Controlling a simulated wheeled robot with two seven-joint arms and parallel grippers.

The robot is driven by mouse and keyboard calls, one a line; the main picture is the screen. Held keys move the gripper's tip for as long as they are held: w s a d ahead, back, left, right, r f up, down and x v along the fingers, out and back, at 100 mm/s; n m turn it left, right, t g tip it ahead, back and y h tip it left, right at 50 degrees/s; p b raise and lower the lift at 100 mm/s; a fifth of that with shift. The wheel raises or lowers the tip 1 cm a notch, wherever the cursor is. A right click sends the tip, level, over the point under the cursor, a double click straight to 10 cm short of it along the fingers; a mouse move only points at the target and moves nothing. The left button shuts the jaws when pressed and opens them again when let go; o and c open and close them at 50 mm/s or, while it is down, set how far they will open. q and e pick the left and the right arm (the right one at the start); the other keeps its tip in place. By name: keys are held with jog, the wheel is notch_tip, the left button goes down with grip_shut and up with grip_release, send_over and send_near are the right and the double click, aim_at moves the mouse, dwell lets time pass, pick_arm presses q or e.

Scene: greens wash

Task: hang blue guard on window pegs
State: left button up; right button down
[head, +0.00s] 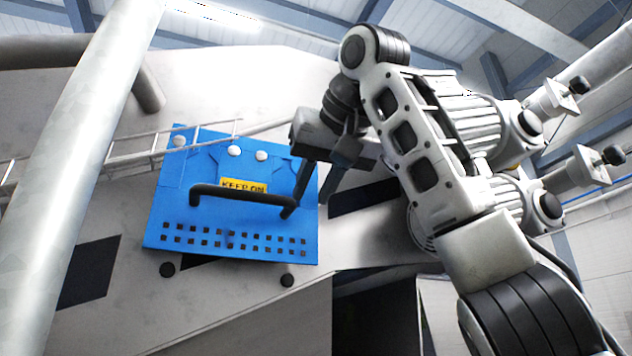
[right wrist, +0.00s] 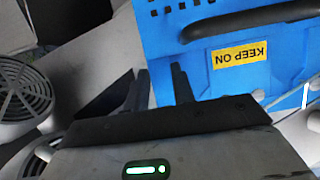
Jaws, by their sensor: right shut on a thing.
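The blue guard (head: 172,205) is a flat panel with rows of square holes, a black bar handle (head: 240,191) and a yellow "KEEP ON" label (head: 237,185). It lies against or close before the pale machine wall, slightly tilted. Round white knobs (head: 234,151) show at its upper part; I cannot tell whether they pass through it. My right gripper (head: 306,205) is shut on the guard's right edge. In the right wrist view, the guard (right wrist: 150,45) lies between the fingers (right wrist: 161,82). My left gripper is out of view.
Two dark round knobs (head: 287,280) stick out below the guard. A dark window (head: 90,272) sits at lower left, with another dark opening (head: 365,197) right of the guard. A thick grey pipe (head: 95,150) crosses the left side. A ladder-like rail (head: 150,152) runs by the guard's top.

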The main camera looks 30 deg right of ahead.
aim_at(309, 220)
jog(key=shift+w+d+p, duration=0.2)
jog(key=shift+w+p, duration=0.05)
jog(key=shift+w, duration=0.45)
jog(key=shift+w+d+p, duration=0.15)
jog(key=shift+w+p, duration=0.05)
jog(key=shift+w, duration=0.55)
jog(key=shift+f, duration=0.2)
jog(key=shift+f+b, duration=1.15)
jog(key=shift+b, duration=0.15)
jog(key=shift+f, duration=0.3)
jog(key=shift+f+b, duration=0.75)
jog(key=shift+b, duration=0.2)
